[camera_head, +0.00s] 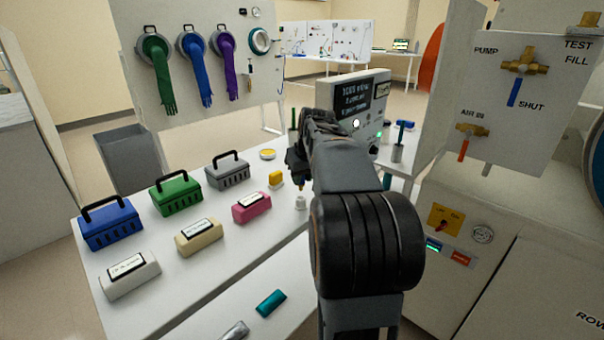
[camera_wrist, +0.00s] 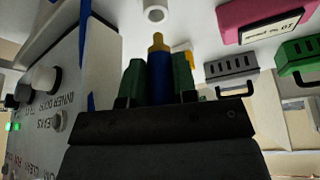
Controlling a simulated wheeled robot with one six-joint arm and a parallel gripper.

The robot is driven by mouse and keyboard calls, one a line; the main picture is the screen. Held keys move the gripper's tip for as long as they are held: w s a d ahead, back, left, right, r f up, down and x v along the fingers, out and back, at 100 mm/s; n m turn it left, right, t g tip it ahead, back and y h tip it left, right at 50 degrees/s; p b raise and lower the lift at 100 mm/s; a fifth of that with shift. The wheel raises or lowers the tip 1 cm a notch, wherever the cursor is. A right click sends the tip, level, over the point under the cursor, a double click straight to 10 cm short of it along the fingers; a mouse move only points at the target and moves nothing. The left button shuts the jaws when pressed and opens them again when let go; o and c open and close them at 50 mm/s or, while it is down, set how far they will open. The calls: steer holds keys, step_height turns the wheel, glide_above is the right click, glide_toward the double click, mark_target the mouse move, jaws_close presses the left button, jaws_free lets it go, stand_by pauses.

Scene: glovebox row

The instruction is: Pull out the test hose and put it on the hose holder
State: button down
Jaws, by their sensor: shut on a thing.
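In the wrist view my gripper (camera_wrist: 157,75) is shut on a blue cylindrical hose end with a brass tip (camera_wrist: 158,42), held between its two green fingers. A small white cup with a round hole (camera_wrist: 154,12), likely the hose holder, is just beyond the tip and apart from it. In the head view my gripper (camera_head: 300,165) is above the white table, partly hidden by my arm. The brass tip shows just under it, above the white cup (camera_head: 300,202). A blue strip (camera_wrist: 86,40), possibly the hose, runs beside the tester in the wrist view.
The tester box (camera_head: 372,85) with screen and knobs stands close behind my arm. A valve panel (camera_head: 500,95) stands at right.

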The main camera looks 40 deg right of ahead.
mark_target(302, 186)
steer(key=shift+f+b, duration=0.3)
steer(key=shift+f, duration=0.35)
steer(key=shift+p, duration=0.45)
stand_by(1.2)
steer(key=shift+f+b, duration=1.15)
steer(key=shift+f, duration=0.5)
steer(key=c, duration=0.8)
jaws_free()
steer(key=p+v, duration=0.3)
steer(key=v, duration=1.1)
steer(key=shift+w, duration=0.15)
